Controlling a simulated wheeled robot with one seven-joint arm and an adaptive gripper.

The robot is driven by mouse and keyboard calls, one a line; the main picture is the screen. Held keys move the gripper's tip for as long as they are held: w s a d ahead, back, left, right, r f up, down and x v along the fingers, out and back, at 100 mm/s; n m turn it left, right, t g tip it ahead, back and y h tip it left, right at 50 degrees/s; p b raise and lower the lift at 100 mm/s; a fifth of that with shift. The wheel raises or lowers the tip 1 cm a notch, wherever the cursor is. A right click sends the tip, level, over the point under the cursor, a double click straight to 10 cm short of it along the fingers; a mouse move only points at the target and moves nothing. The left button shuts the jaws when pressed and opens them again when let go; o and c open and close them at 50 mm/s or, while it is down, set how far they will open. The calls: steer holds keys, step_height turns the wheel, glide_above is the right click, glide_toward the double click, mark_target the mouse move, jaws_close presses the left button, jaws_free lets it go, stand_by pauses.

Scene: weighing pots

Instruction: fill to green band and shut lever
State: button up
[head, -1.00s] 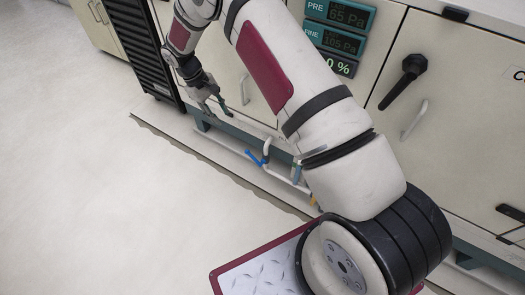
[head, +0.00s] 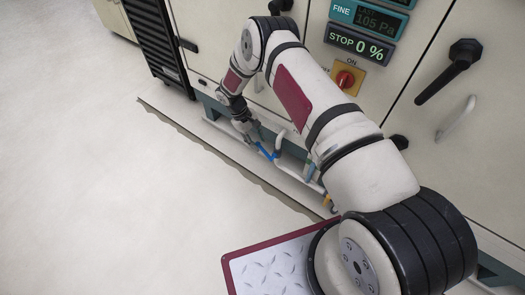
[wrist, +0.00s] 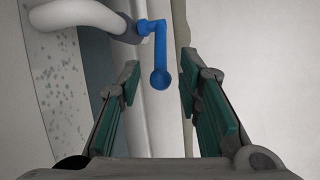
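A blue lever (head: 265,151) sits on the low pipework along the foot of the cabinets. In the wrist view the blue lever (wrist: 160,60) has a round knob end and lies between my two fingers, with free space on both sides. My gripper (wrist: 158,82) is open and empty, its green-padded fingers apart. In the head view my gripper (head: 252,136) is low beside the lever, small and partly unclear. No green band shows in any view.
A white pipe (wrist: 75,14) curves in at the upper left of the wrist view. Cabinets above carry a STOP 0 % display (head: 358,45), a red rotary switch (head: 346,79) and a black handle (head: 449,70). The pale floor (head: 120,200) at left is clear.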

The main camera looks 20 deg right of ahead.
mark_target(261, 147)
steer(key=shift+b+x, duration=0.6)
steer(key=shift+x, duration=2.15)
steer(key=shift+c, duration=0.4)
jaws_close()
